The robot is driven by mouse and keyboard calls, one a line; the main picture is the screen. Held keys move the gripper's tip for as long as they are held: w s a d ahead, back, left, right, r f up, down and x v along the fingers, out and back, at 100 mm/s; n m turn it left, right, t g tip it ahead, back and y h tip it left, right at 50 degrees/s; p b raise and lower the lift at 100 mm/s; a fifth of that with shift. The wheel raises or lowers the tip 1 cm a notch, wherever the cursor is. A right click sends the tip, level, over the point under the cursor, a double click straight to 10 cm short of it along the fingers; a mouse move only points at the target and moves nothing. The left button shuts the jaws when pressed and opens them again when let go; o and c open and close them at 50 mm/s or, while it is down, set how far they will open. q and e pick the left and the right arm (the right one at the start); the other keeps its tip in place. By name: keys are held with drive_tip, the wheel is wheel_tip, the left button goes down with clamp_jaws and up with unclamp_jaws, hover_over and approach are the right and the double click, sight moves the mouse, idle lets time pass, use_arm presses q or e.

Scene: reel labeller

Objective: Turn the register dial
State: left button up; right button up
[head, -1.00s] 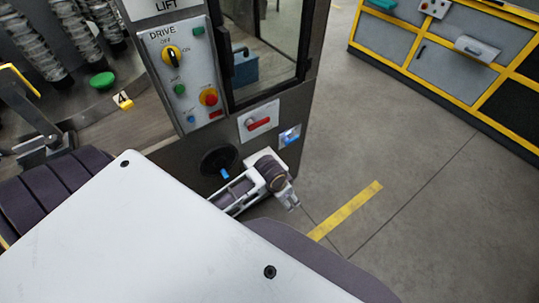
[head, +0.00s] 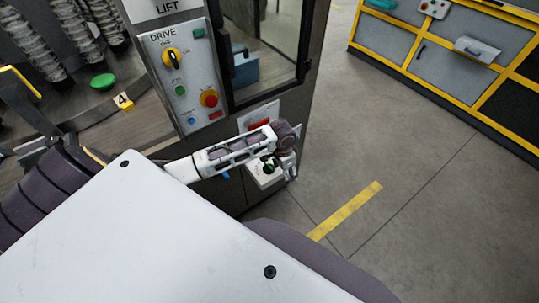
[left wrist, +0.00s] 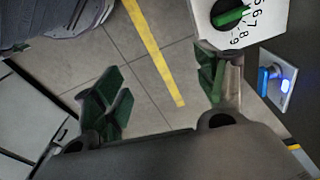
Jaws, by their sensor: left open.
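The register dial is a green pointer knob on a white, numbered box. In the head view the knob (head: 269,167) shows low on the machine front, partly behind my left arm. In the left wrist view the dial (left wrist: 231,15) is at the top right, with figures around its black base. My left gripper (head: 289,168) is just right of the dial in the head view. In the left wrist view its green-padded fingers (left wrist: 160,88) are wide apart with nothing between them. The dial lies beyond the right finger, outside the gap. My right gripper is out of view.
A drive panel (head: 183,80) with a selector and buttons is above my arm. A red handle (head: 258,124) sits just above my left wrist. A blue-lit switch (left wrist: 285,85) is close to the right finger. Open floor (head: 400,190) lies to the right.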

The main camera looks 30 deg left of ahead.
use_arm(q)
drive_tip(key=w+a+r, duration=0.1)
drive_tip(key=w+a, duration=0.2)
drive_tip(key=a, duration=0.2)
drive_tip(key=w+a+r+n+y, duration=0.1)
drive_tip(key=w+a, duration=0.2)
drive_tip(key=a, duration=0.3)
drive_tip(key=shift+n+g, duration=0.3)
drive_tip(key=shift+g, duration=0.1)
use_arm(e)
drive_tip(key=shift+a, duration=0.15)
use_arm(q)
drive_tip(key=shift+w+a, duration=0.1)
drive_tip(key=shift+f, duration=0.2)
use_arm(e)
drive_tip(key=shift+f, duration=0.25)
